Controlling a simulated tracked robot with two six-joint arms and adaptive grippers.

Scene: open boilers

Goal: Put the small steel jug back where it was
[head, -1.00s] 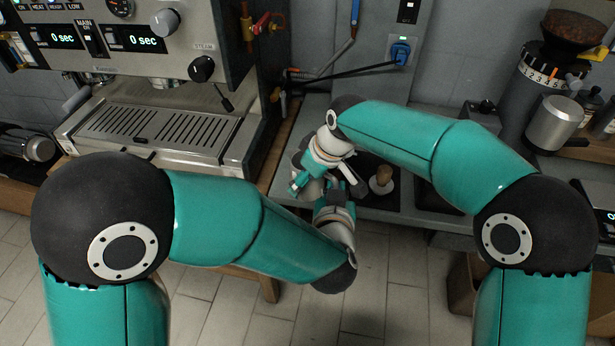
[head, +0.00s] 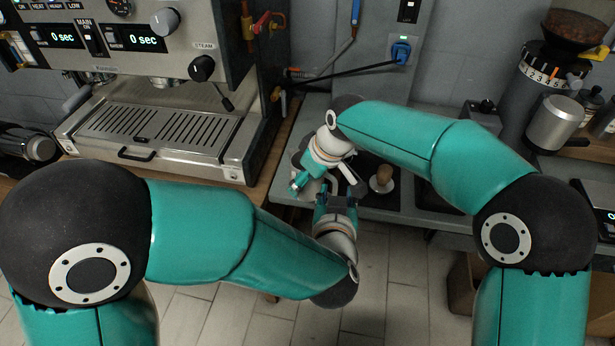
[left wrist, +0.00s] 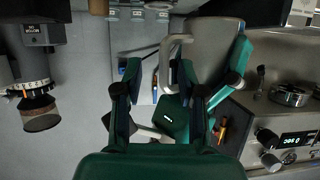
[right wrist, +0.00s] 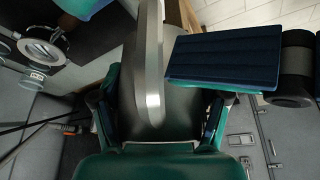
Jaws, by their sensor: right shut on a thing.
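My right gripper (right wrist: 158,105) is shut on the small steel jug (right wrist: 170,90), with one finger on each side of its body. The jug's bright handle strip shows in the right wrist view. In the left wrist view the jug (left wrist: 215,48) hangs at top centre with its curved handle (left wrist: 165,62) toward my left gripper (left wrist: 163,85). My left gripper is open, its fingers apart on either side of the handle's line; I cannot tell if they touch it. In the head view the left gripper (head: 337,200) sits just below the right one (head: 313,182), and the arms mostly hide the jug.
The espresso machine (head: 190,60) with its slotted drip tray (head: 165,125) stands at left. A wooden-handled tamper (head: 383,177) stands right of the grippers on the grey counter. A grinder (head: 550,90) stands at far right. My two arms are close together over the counter's front edge.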

